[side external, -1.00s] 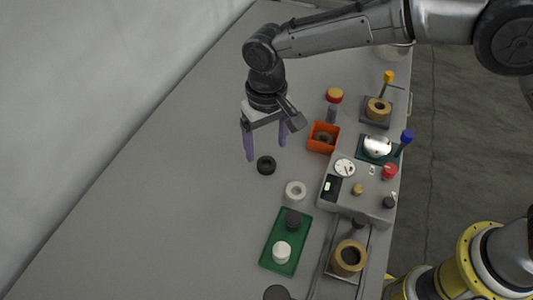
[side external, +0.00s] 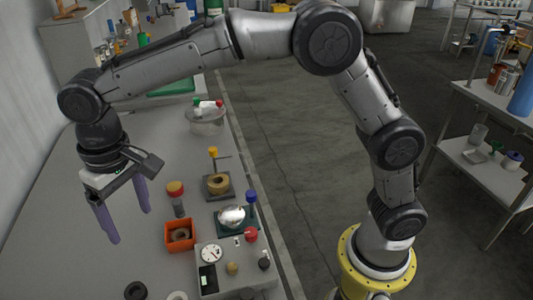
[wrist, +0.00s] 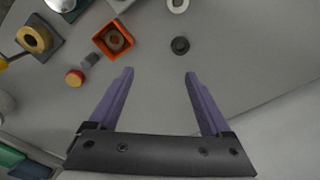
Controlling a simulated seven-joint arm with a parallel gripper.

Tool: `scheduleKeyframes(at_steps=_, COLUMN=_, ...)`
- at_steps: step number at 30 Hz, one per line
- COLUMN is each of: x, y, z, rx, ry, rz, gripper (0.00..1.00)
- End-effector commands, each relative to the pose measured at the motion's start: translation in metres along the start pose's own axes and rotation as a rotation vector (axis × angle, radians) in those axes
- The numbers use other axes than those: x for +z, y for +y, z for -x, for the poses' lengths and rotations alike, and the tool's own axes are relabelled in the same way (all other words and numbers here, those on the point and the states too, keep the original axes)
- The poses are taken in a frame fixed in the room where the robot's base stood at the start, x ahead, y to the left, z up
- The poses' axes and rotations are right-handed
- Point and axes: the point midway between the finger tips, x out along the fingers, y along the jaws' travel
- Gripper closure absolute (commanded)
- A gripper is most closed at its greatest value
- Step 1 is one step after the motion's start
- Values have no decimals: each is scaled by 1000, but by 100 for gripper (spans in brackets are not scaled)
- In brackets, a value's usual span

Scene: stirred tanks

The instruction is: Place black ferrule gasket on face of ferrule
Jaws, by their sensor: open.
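A black ring (side external: 136,290), which looks like the gasket, lies flat on the grey table at the bottom edge of the side external view. It also shows in the wrist view (wrist: 180,45), beyond the fingertips and between their lines. My gripper (side external: 130,225) has two purple fingers pointing down, apart and empty, above the table; they show in the wrist view too (wrist: 158,74). I cannot tell for certain which part is the ferrule; a tan ring (side external: 219,184) sits on a dark square block, and a brownish ring (side external: 180,235) lies in an orange bin.
A grey control box (side external: 220,274) with a dial and knobs is at front right. A pale ring (wrist: 178,5) lies near the black ring. The table left is clear.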

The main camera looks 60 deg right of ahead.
Motion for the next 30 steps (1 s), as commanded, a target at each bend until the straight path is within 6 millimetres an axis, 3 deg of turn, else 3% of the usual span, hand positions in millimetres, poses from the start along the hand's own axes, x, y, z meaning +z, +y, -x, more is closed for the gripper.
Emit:
scheduleKeyframes(at_steps=1, x=6, y=25, z=20, rx=-12, ry=29, rz=-14, gripper=18)
scheduleKeyframes(at_steps=6, x=45, y=102, z=65, rx=-33, ry=121, rz=-35, gripper=18)
scheduleKeyframes(at_steps=11, x=97, y=162, z=88, rx=-34, ry=212, rz=-53, gripper=18)
scheduleKeyframes(at_steps=15, x=151, y=203, z=92, rx=-18, ry=292, rz=-68, gripper=18)
scheduleKeyframes(at_steps=22, x=226, y=239, z=73, rx=28, ry=400, rz=-85, gripper=18)
scheduleKeyframes(at_steps=25, x=245, y=245, z=63, rx=45, ry=425, rz=-88, gripper=18)
scheduleKeyframes(at_steps=30, x=256, y=249, z=56, rx=57, ry=441, rz=-89, gripper=11)
